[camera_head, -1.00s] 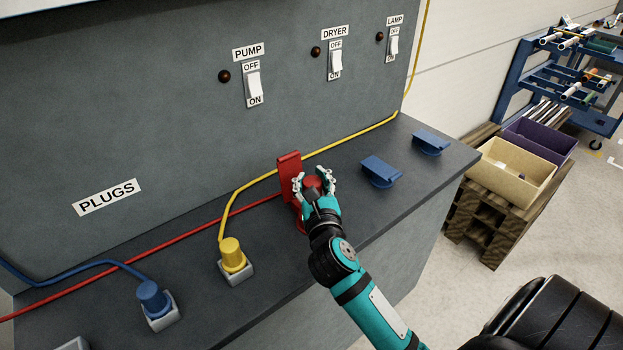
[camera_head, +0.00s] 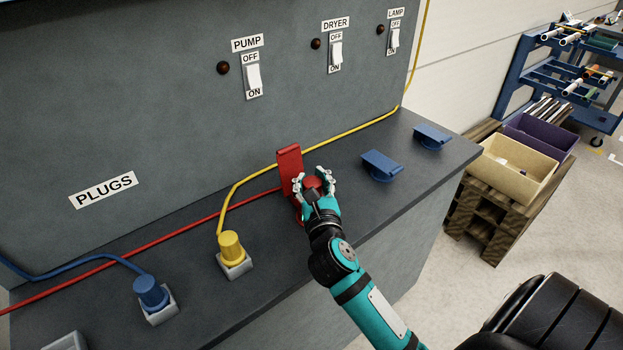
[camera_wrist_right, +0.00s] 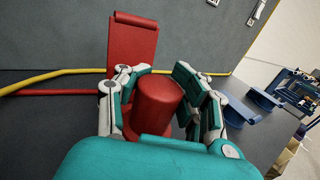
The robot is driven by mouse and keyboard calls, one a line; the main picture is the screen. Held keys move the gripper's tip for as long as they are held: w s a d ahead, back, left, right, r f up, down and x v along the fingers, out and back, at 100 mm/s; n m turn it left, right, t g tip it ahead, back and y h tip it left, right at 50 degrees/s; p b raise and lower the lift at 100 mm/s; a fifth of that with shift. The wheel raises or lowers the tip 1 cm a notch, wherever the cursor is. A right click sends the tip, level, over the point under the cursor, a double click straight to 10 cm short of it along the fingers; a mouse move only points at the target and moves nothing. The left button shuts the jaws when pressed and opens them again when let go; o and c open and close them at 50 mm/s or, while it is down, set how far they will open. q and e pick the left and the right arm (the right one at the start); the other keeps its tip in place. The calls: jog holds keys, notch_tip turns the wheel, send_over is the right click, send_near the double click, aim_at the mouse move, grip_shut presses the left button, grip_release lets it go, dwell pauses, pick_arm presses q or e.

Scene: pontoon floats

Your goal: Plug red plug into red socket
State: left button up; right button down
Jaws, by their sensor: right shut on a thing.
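My right gripper (camera_head: 316,186) is shut on the red plug (camera_head: 312,182), with its fingers on both sides of it. The plug shows as a red cylinder in the right wrist view (camera_wrist_right: 158,100). Right behind it stands the red socket (camera_head: 289,165) with its red lid raised; the lid also shows in the right wrist view (camera_wrist_right: 133,45). The gripper hides the lower end of the plug and most of the socket's opening, so I cannot tell how far in the plug sits. My left gripper is not in view.
A yellow plug (camera_head: 231,248) and a blue plug (camera_head: 151,292) stand in grey holders on the left. Two blue lidded sockets (camera_head: 381,166) (camera_head: 431,137) lie to the right. The yellow cable (camera_head: 350,138) and red cable (camera_head: 180,232) run along the bench top.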

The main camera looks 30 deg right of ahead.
jog(key=shift+f+b, duration=0.35)
jog(key=shift+f, duration=0.2)
jog(key=shift+f, duration=0.3)
jog(key=c, duration=1.6)
grip_release()
jog(key=o, duration=0.7)
jog(key=shift+s, duration=0.1)
jog(key=shift+c, duration=0.2)
jog(key=shift+o, duration=0.5)
jog(key=v, duration=1.2)
